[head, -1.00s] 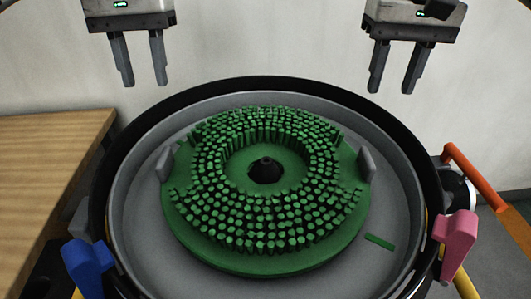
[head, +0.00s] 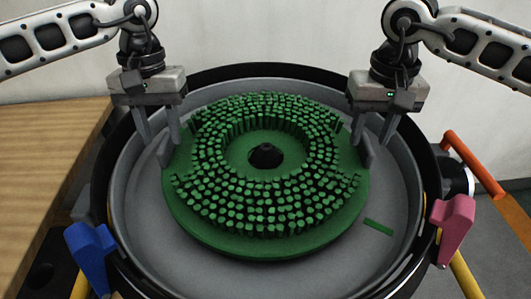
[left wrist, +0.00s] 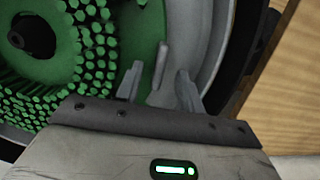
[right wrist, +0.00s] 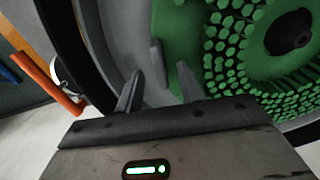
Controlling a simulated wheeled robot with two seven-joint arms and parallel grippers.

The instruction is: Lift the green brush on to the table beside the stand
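The green brush (head: 265,245) is a round disc with bristles up and a hole in its middle. It lies in a grey round basin (head: 140,225) with a black rim. Grey upright tabs stand at its left edge (head: 165,152) and right edge (head: 367,155). My left gripper (head: 160,142) is open over the left tab, which shows between and beyond its fingers in the left wrist view (left wrist: 160,60). My right gripper (head: 372,140) is open over the right tab, which shows likewise in the right wrist view (right wrist: 156,55). Neither gripper is closed on its tab.
A wooden table (head: 45,165) stands left of the basin, its visible top bare. A blue handle (head: 88,255) and a pink handle (head: 453,225) are at the rim's front corners. An orange bar (head: 475,165) is at the right. A small green strip (head: 378,227) lies in the basin.

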